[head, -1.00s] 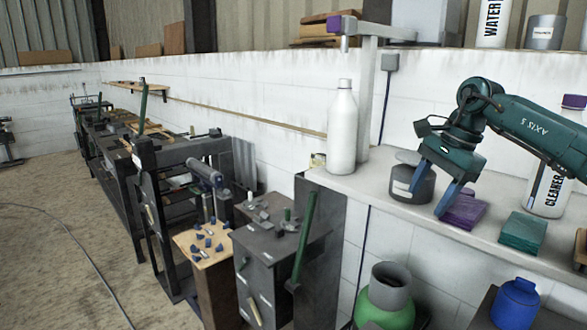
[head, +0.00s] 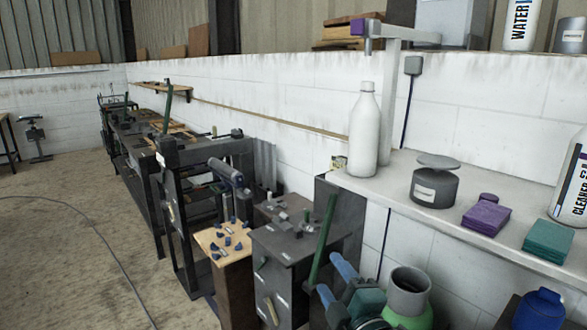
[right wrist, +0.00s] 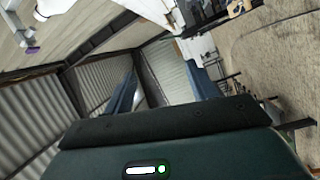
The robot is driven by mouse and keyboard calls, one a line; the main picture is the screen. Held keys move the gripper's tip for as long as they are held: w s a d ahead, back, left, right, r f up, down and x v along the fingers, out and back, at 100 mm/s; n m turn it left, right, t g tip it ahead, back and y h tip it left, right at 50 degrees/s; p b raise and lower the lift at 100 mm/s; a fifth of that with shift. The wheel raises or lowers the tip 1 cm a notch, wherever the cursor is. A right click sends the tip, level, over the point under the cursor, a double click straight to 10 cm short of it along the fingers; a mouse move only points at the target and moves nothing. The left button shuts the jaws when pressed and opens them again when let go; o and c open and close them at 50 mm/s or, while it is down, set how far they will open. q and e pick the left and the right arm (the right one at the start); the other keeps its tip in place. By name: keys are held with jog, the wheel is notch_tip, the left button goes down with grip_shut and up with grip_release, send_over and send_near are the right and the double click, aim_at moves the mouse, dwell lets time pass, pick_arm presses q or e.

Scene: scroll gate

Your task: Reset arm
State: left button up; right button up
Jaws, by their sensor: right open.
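My right gripper (head: 328,272) is low in the middle of the head view, below the shelf's front edge. Its two blue fingers are apart with nothing between them. They point up and left, close to the green lever on the dark cabinet; I cannot tell whether they touch it. In the right wrist view the fingers (right wrist: 163,84) also stand apart and empty, with the wall and floor beyond. My left gripper is not in view.
On the white shelf (head: 400,172) stand a white bottle (head: 364,135), a grey lidded pot (head: 434,186), a purple block (head: 486,219) and a green block (head: 549,240). Open floor (head: 75,235) lies left.

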jog(key=s+d+f+m+g+h, duration=0.6)
jog(key=s+d+f+m, duration=0.3)
jog(key=s+f+m, duration=0.3)
jog(key=s+d+f+m+g, duration=0.2)
jog(key=s+f+g, duration=0.2)
jog(key=s, duration=0.4)
jog(key=s+d+f+m+g, duration=0.3)
jog(key=s+f+g, duration=0.1)
jog(key=s, duration=0.5)
jog(key=w+a+f+t+y, duration=0.1)
jog(key=w+a+f+t, duration=0.1)
jog(key=f, duration=0.3)
jog(key=w+a+f+n+t+y, duration=0.1)
jog(key=w+a+f+t, duration=0.2)
jog(key=f+t, duration=0.1)
jog(key=shift+w+a+f, duration=0.3)
jog(key=shift+w+f, duration=0.1)
jog(key=shift+f, duration=0.3)
